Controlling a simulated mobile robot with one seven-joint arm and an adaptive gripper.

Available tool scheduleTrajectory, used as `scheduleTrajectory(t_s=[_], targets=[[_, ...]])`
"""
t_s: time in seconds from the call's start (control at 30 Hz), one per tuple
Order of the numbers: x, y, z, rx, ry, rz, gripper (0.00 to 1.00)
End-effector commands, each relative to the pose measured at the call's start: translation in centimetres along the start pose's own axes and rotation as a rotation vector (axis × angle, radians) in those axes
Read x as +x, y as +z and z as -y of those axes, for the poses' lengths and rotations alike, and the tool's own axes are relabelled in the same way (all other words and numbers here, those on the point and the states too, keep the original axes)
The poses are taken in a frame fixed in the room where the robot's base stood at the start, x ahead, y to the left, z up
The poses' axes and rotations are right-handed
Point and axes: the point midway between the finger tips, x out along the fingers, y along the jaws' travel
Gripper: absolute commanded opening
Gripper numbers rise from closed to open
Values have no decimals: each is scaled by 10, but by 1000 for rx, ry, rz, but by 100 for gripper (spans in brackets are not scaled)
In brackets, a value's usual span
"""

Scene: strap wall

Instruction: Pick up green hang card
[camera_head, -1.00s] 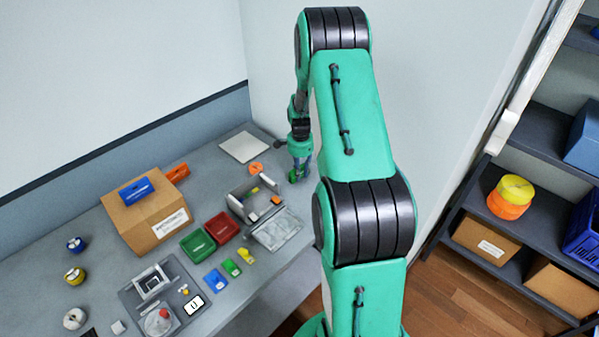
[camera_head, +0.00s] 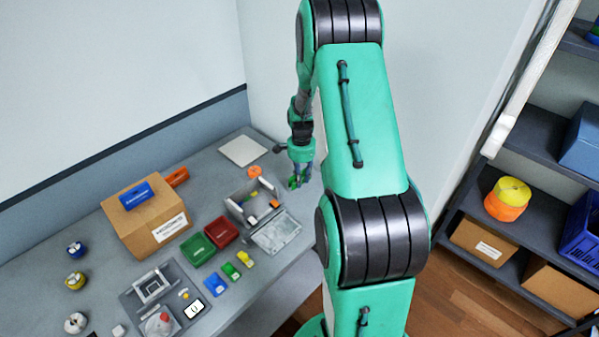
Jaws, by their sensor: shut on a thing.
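My gripper (camera_head: 297,178) is small in the head view, above the right end of the grey table, near the wall. It is shut on a small bright green piece that looks like the green hang card (camera_head: 294,183). The fingers hide part of the piece, and its outline is too small to read. Another small green item (camera_head: 230,271) lies on the table between a blue item (camera_head: 215,282) and a yellow item (camera_head: 244,258).
A grey open box (camera_head: 238,210) and a clear tray (camera_head: 275,235) are left of my gripper. Red (camera_head: 221,231) and green (camera_head: 198,249) bins and a cardboard carton (camera_head: 150,222) stand farther left. A shelf (camera_head: 520,200) is at the right.

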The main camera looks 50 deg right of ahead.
Motion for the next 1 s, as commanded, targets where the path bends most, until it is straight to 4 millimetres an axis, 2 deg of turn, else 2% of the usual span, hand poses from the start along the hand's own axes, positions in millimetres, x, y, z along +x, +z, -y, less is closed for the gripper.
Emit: scheduleTrajectory(t_s=[0.23, 0.5, 0.7, 1.0], targets=[[-6, 26, -42, 0, 1, 0, 14], [-9, 46, -76, 0, 1, 0, 14], [-10, 53, -89, 0, -1, 0, 14], [-10, 56, -92, 0, 0, 0, 14]])
